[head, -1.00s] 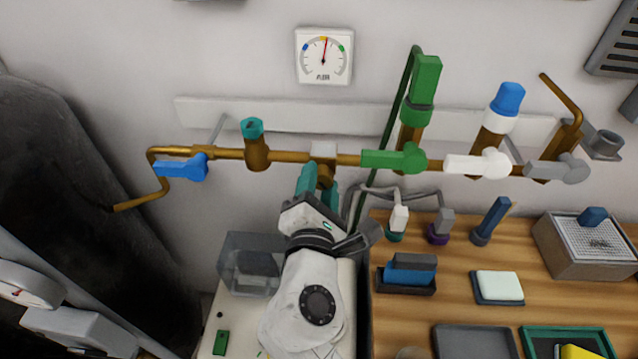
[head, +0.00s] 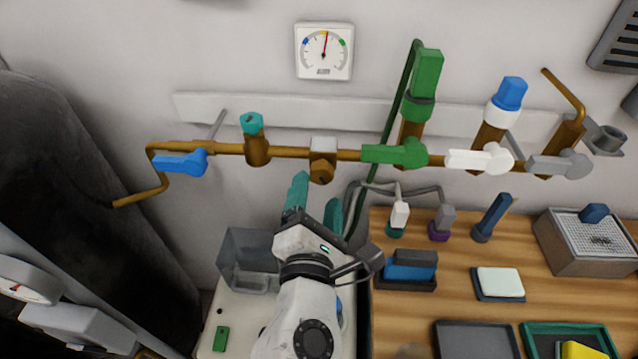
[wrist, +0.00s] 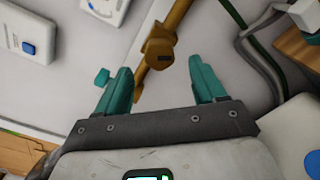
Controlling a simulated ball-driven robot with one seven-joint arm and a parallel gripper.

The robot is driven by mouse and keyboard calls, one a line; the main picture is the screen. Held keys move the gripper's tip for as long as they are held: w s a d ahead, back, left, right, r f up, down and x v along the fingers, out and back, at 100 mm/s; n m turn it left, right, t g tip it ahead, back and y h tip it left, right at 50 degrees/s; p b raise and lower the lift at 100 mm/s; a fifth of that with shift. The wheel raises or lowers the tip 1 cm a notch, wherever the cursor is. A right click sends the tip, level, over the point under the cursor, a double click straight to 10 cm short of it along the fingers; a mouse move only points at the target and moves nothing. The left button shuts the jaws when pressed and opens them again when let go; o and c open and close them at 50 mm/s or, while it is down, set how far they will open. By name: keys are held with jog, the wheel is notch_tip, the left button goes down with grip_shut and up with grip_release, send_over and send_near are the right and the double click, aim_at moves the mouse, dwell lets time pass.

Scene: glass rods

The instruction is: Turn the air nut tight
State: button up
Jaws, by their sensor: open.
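The brass nut (head: 321,170) sits under a white block on the brass pipe, below the gauge marked AIR (head: 324,50). The gauge needle points almost straight up, near the yellow mark. My gripper (head: 317,190) is open and empty, just below and in front of the nut, with its teal fingers pointing up toward it. In the wrist view the nut (wrist: 159,55) shows a dark mark on its end face and lies between the lines of the two fingers, beyond their tips. The fingers do not appear to touch it.
A green valve handle (head: 395,154) and a blue one (head: 181,163) flank the nut on the same pipe. A teal-capped fitting (head: 254,137) stands to the left. Grey hoses (head: 385,188) run close to the right of my gripper. A clear box (head: 247,260) is below left.

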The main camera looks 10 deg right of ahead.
jog(key=v, duration=0.6)
jog(key=shift+s+b, duration=0.2)
jog(key=shift+b, duration=0.1)
jog(key=shift+a, duration=0.1)
